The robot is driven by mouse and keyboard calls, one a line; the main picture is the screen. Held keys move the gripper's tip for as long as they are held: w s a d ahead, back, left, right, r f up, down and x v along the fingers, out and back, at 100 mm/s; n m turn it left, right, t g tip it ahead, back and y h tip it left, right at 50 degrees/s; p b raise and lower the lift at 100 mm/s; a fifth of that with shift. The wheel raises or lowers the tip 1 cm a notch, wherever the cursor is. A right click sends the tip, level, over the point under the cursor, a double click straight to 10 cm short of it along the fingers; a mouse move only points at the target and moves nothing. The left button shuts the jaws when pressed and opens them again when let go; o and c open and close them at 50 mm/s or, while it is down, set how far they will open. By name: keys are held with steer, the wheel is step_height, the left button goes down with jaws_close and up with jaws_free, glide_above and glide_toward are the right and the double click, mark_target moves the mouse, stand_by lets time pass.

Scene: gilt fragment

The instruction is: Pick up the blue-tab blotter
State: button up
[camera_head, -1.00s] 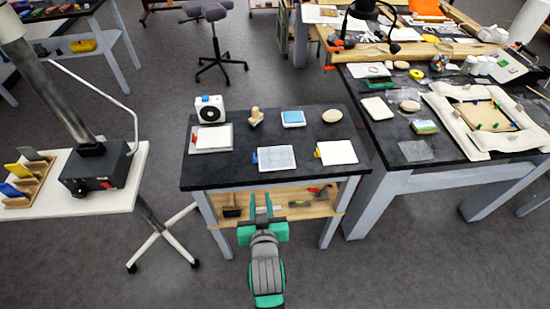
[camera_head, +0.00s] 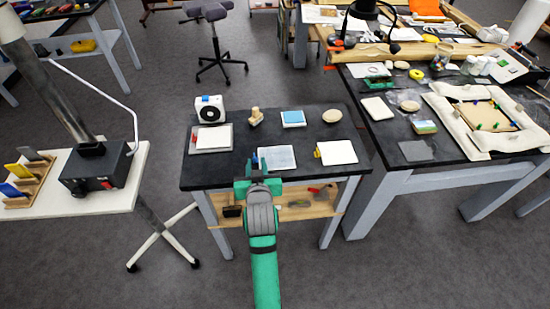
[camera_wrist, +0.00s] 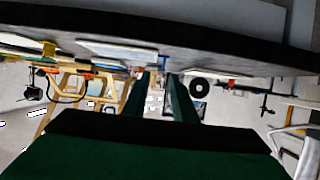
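The blue-tab blotter (camera_head: 277,157) is a pale blue-white sheet lying flat at the front middle of the small dark table. In the wrist view, which looks inverted, the blotter (camera_wrist: 112,48) is seen edge-on, with its blue tab (camera_wrist: 164,60) showing just beyond my fingertips.
A white blotter with a yellow tab (camera_head: 338,152) lies to the right. Behind are a grey-edged white pad (camera_head: 211,139), a round-faced white device (camera_head: 210,109), a wooden stamp (camera_head: 256,117), a blue pad (camera_head: 293,118) and an oval piece (camera_head: 332,115). A shelf below holds tools.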

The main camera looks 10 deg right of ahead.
mark_target(255, 165)
steer(key=x, duration=0.4)
steer(key=shift+w+a+f, duration=0.2)
steer(key=shift+w+f, duration=0.05)
steer(key=shift+w, duration=0.1)
jaws_close()
steer(key=shift+r, duration=0.1)
